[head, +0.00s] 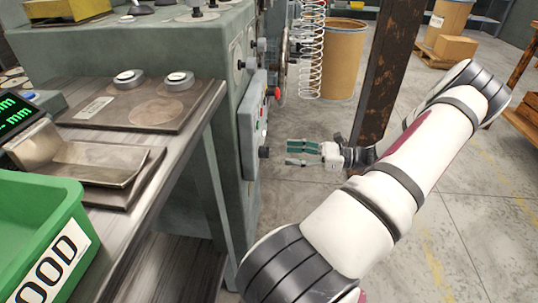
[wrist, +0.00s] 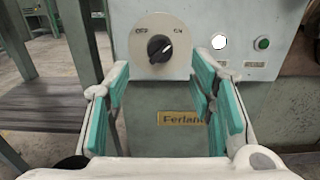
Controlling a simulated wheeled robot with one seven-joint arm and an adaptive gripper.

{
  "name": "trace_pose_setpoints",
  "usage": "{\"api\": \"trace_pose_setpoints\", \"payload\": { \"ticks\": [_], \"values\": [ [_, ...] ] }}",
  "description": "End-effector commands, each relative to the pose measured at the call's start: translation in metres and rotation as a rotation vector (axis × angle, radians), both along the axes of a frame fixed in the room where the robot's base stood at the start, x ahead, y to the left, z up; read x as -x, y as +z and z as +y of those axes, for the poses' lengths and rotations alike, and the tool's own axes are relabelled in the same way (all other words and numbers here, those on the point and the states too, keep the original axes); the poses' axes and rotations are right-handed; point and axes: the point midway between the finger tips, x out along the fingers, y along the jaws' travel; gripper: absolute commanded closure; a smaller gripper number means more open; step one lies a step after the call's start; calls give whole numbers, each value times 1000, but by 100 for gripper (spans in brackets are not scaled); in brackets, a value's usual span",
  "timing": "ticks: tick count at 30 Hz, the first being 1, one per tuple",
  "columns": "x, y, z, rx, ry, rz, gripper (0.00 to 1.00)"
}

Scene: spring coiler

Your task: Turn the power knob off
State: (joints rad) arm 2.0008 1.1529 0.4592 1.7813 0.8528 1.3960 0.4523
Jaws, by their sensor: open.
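The power knob (wrist: 159,48) is black and sits on a round pale plate marked OFF on the left and ON on the right. Its pale mark seems to point up and right, towards ON. In the head view the knob (head: 264,152) sticks out low on the side of the grey-green control box (head: 252,130). My gripper (head: 289,153) is open, its green-padded fingers facing the knob with a gap between. In the wrist view the fingers (wrist: 158,75) spread to the left and right of the knob, not touching it.
A white button (wrist: 218,42) and a green button (wrist: 263,43) are right of the knob. A red button (head: 277,93) is higher on the box. A hanging spring (head: 308,50) and a rusty post (head: 388,70) stand beyond. The workbench (head: 190,125) is on the left.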

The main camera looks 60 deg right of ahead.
Motion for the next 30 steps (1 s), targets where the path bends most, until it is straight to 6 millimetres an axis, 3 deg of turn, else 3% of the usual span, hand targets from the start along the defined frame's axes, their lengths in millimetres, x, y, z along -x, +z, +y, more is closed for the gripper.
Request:
{"api": "trace_pose_setpoints", "payload": {
  "ticks": [6, 12, 25, 30],
  "values": [
    [-38, -1, 16, 0, 1, -1, 50],
    [-61, -1, 25, 1, 0, 0, 50],
    [-69, 0, 28, 1, 0, 0, 50],
    [-69, 0, 28, 1, 0, 0, 89]
  ]
}}
